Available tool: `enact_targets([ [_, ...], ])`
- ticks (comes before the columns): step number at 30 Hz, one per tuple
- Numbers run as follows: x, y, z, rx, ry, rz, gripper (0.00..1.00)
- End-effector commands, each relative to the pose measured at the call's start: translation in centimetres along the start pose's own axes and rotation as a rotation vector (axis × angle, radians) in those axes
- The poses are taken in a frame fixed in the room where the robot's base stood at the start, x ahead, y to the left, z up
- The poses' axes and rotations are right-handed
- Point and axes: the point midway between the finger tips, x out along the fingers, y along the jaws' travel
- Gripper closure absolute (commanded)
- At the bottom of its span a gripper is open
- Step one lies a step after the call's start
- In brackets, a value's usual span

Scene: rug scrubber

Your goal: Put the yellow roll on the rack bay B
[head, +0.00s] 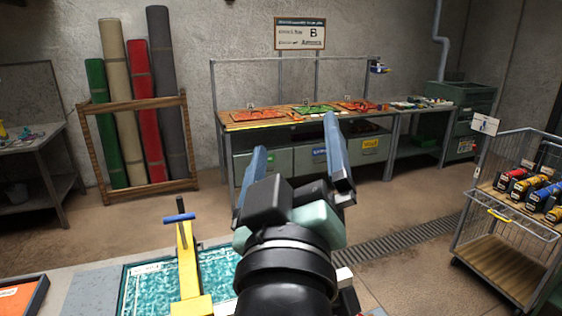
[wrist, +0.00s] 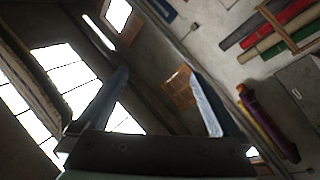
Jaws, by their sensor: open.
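My gripper (head: 296,150) is open and raised in the middle of the head view, its two blue fingers apart with nothing between them. In the wrist view my gripper (wrist: 158,80) is also empty and faces the ceiling and upper wall. I cannot single out a yellow roll with certainty; a yellow cylinder-like item (head: 533,190) with dark ends lies among red and blue ones on the wire cart at the right, well away from my gripper.
A yellow tool with a blue crossbar (head: 187,265) stands over a teal rug (head: 222,268) in front of me. A long table (head: 240,124) with orange and green mats stands at the back wall. The wire cart (head: 500,262) is at right. Open floor with a drain grate (head: 408,240) lies between.

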Motion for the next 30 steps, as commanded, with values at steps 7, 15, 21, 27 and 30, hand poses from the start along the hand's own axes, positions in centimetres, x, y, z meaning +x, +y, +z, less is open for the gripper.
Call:
enact_targets([
  [7,-4.1,7.1,-12.9,0.483,0.462,0.094,0.00],
  [15,-5.3,8.3,-14.8,0.575,0.548,0.088,0.00],
  [21,-5.2,8.2,-14.7,0.572,0.544,0.088,0.00],
  [27,-5.2,8.2,-14.7,0.571,0.543,0.088,0.13],
  [30,-5.2,8.2,-14.7,0.570,0.542,0.088,0.31],
])
